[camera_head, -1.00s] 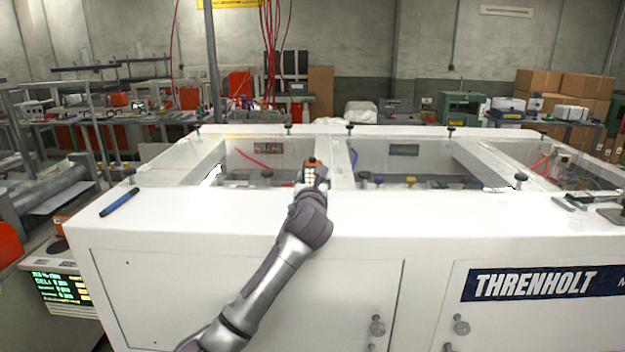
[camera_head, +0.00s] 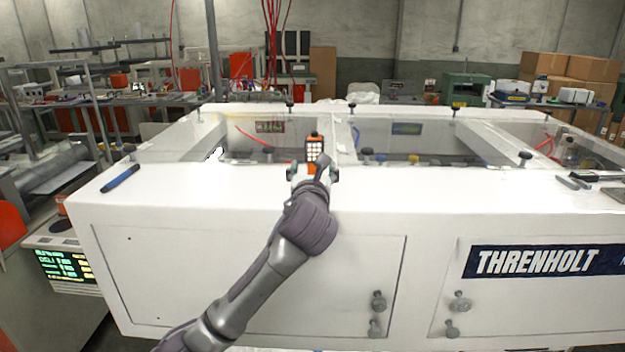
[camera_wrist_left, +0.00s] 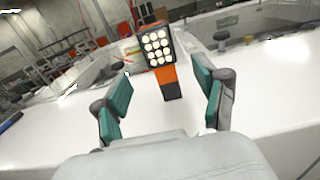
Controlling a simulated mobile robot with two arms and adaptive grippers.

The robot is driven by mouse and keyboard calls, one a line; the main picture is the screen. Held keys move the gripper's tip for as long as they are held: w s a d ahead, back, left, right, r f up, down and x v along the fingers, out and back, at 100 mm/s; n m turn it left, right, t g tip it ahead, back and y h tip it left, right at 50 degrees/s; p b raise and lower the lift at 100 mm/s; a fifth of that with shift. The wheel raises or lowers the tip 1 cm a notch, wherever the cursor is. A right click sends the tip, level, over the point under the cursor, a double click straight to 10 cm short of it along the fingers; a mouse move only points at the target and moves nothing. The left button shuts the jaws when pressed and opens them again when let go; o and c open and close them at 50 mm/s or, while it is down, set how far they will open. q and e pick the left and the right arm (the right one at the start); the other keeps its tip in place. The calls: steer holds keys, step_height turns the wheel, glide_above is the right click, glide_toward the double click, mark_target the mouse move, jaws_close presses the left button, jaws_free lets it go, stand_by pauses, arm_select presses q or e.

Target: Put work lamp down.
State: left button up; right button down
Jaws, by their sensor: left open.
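The work lamp (camera_head: 313,150) is orange and black with a panel of round white lights. It stands upright on the white machine top (camera_head: 215,197), near the edge of the open bays. My left gripper (camera_head: 313,172) is just in front of it, with its fingers spread. In the left wrist view the lamp (camera_wrist_left: 158,55) stands beyond and between the open green fingers (camera_wrist_left: 160,100), clear of both, its orange and black foot on the white surface. My right gripper is in neither view.
A blue marker (camera_head: 120,178) lies at the left of the machine top. Dark tools (camera_head: 580,180) lie at the far right. Open bays (camera_head: 420,158) with black knobs lie behind the lamp. The white top on both sides of my left gripper is clear.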

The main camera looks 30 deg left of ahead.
arm_select(q)
steer(key=shift+v, duration=1.55)
